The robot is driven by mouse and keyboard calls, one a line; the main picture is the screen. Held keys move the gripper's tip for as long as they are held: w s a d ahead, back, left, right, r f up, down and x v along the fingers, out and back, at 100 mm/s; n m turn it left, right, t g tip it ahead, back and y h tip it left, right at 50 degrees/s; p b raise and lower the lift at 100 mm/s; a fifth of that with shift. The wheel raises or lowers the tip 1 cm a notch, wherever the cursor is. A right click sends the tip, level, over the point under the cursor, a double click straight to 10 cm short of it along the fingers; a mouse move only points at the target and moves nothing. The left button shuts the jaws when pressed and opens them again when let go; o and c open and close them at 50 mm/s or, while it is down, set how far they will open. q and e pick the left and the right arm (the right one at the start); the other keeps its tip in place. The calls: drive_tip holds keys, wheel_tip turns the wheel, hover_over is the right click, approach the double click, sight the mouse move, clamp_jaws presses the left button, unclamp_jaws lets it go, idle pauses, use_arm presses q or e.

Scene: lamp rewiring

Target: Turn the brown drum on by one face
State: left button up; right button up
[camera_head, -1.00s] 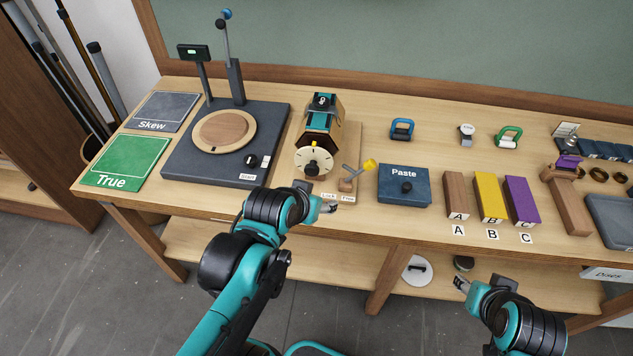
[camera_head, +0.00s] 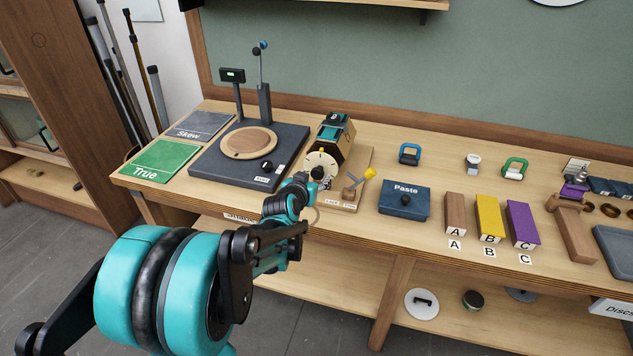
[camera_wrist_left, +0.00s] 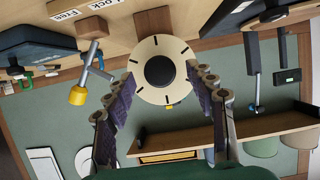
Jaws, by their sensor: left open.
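The brown drum (camera_head: 346,145), with teal and black parts on its faces, sits in its stand at the back of a wooden base. A cream dial (camera_head: 314,160) with dark marks is on its front end. The dial (camera_wrist_left: 148,48) faces the left wrist view, with a round black knob (camera_wrist_left: 160,71) at its centre. My left gripper (camera_head: 306,180) is in front of the dial. Its fingers are open on either side of the knob, and I cannot tell whether they touch it. A yellow-tipped lever (camera_head: 369,173) stands to the right, by the Lock and Free labels. My right gripper is out of view.
A dark turntable unit (camera_head: 205,163) with a wooden disc stands left of the drum. A blue Paste box (camera_head: 404,200) stands to the right, then brown, yellow and purple blocks (camera_head: 490,218). The table's front edge runs below my left wrist.

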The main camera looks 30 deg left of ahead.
use_arm(q)
drive_tip(key=shift+x, duration=1.3)
drive_tip(key=c, duration=1.1)
drive_tip(key=shift+c, duration=0.2)
